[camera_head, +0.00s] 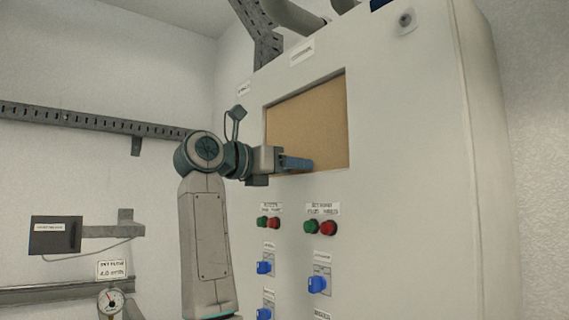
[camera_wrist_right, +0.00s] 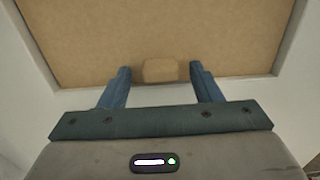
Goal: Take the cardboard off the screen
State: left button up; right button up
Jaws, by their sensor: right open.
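The brown cardboard (camera_head: 308,122) fills the recessed screen frame on the front of the light cabinet. My right gripper (camera_head: 308,164) is at the lower edge of the cardboard in the head view. In the right wrist view the cardboard (camera_wrist_right: 160,40) spans the top, and a small tan tab (camera_wrist_right: 160,70) sits at its lower edge. The open blue fingers of my right gripper (camera_wrist_right: 160,82) stand on either side of the tab, with gaps on both sides. The left gripper is not in view.
The cabinet (camera_head: 415,160) carries green and red buttons (camera_head: 320,227) and blue switches (camera_head: 317,284) below the screen. A cable tray (camera_head: 90,120), a dark box (camera_head: 55,235) and a gauge (camera_head: 111,301) are on the left wall.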

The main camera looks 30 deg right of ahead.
jog(key=c, duration=1.1)
jog(key=shift+r, duration=0.35)
jog(key=shift+a, duration=0.2)
jog(key=shift+a, duration=0.35)
jog(key=shift+s+a, duration=0.1)
jog(key=shift+a, duration=0.25)
dwell(0.5)
jog(key=shift+a, duration=0.7)
